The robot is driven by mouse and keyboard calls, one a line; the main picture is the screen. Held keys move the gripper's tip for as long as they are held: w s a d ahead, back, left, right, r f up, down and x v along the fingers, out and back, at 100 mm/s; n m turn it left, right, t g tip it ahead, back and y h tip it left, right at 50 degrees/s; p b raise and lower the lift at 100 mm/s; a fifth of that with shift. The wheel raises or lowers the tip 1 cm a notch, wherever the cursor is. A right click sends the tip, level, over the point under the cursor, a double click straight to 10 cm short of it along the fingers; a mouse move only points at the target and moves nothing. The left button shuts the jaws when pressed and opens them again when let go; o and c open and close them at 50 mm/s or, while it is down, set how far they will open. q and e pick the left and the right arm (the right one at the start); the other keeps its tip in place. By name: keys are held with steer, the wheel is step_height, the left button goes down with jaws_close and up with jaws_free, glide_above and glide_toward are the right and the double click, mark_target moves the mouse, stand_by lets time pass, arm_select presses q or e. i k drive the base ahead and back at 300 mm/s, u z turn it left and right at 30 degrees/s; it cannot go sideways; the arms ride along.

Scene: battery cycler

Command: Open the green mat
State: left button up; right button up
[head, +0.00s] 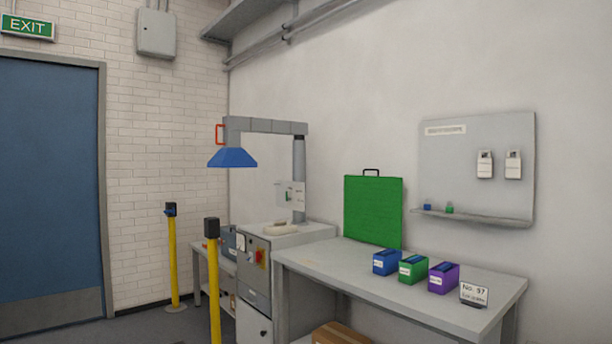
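The green mat (373,211) is a flat, upright green panel with a dark handle on its top edge. It stands at the back of the grey workbench (340,262), close to or against the wall; I cannot tell whether it touches the wall. It appears folded shut like a case. Neither of my grippers shows in the head view.
Blue (386,262), green (412,269) and purple (443,278) boxes and a small sign (474,294) stand on the bench right of the mat. A grey cabinet (254,273) with a blue hood (232,157) above stands left. Yellow posts (214,290) stand before it.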

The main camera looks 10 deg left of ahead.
mark_target(373, 205)
steer(key=z, duration=0.15)
steer(key=k, duration=0.4)
steer(key=u, duration=1.45)
steer(key=i, duration=1.45)
steer(key=z, duration=0.35)
steer(key=i, duration=1.1)
steer(key=z, duration=1.15)
